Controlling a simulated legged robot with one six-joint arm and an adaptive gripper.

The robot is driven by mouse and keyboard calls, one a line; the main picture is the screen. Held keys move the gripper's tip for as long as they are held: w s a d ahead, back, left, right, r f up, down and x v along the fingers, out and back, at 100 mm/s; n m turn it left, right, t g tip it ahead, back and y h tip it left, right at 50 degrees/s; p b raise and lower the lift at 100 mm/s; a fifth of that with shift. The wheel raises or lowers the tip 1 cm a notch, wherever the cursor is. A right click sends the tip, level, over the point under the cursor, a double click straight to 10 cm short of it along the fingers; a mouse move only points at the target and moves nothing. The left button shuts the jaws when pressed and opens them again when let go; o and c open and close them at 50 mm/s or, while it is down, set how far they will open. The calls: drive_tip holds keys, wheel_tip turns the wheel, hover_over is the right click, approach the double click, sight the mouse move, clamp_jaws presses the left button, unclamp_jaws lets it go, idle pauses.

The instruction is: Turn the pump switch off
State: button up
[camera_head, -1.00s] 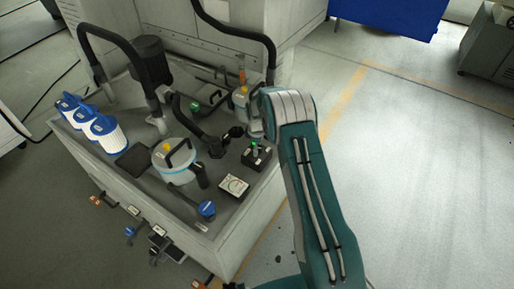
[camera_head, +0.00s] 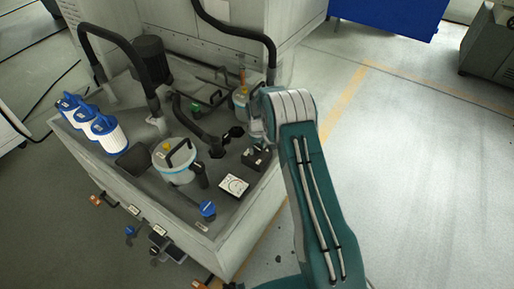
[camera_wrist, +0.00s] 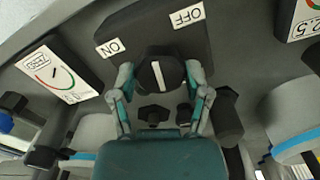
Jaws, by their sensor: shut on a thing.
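The pump switch is a black knob (camera_wrist: 160,74) with a white pointer line on a dark box (camera_wrist: 155,30) in the wrist view. The box has an ON label (camera_wrist: 110,47) at left and an OFF label (camera_wrist: 187,15) at right. The line runs roughly along the middle, pointing between the two labels. My gripper (camera_wrist: 160,82) has its two fingers closed on the sides of the knob. In the head view the switch box (camera_head: 256,158) is at the right of the tank top, with my gripper (camera_head: 258,142) over it, partly hidden by the arm.
A white dial card (camera_head: 234,185) lies close to the box. A grey canister (camera_head: 176,164) with black handle, black hoses (camera_head: 203,130) and blue-white filters (camera_head: 104,132) crowd the tank top. Open floor (camera_head: 420,180) is at right.

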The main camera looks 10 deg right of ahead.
sight(257, 148)
drive_tip(key=shift+f+m, duration=0.15)
drive_tip(key=shift+m, duration=1.75)
drive_tip(key=shift+s, duration=0.1)
drive_tip(key=o, duration=1.1)
drive_tip(key=shift+o, duration=0.2)
drive_tip(key=shift+r, duration=0.2)
wheel_tip(257, 148, up, 12)
drive_tip(key=shift+f, duration=0.15)
drive_tip(key=shift+a, duration=0.1)
